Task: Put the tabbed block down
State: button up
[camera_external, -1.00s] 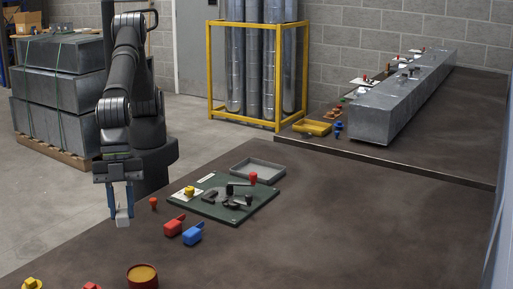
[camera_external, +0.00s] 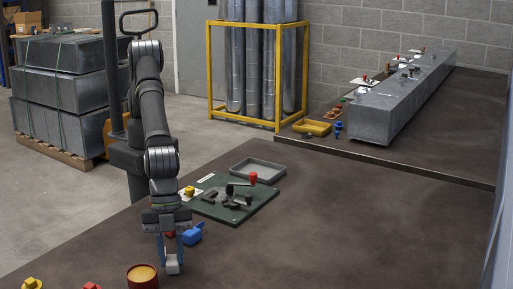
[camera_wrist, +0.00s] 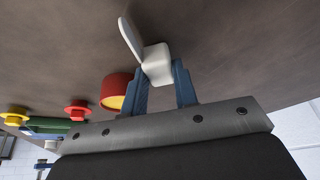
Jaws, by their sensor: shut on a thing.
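The white tabbed block (camera_external: 172,264) is between the blue fingers of my gripper (camera_external: 172,250) in the external view. In the wrist view my gripper (camera_wrist: 162,82) is shut on the white block (camera_wrist: 156,62), and its thin tab sticks out up and to the left. The block hangs over the dark table; I cannot tell whether it touches the surface. Part of the block is hidden by the fingers.
A round red container with an orange inside (camera_external: 142,277) stands close to the left of the block. A blue block (camera_external: 193,234) and a mostly hidden red block are behind my gripper. A green board (camera_external: 232,212) lies farther back. The table to the right is clear.

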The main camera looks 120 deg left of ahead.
jog(key=shift+f, duration=0.1)
jog(key=o, duration=1)
jog(key=v, duration=1.2)
jog(key=x, duration=1.2)
jog(key=shift+f, duration=0.15)
jog(key=shift+r, duration=1.7)
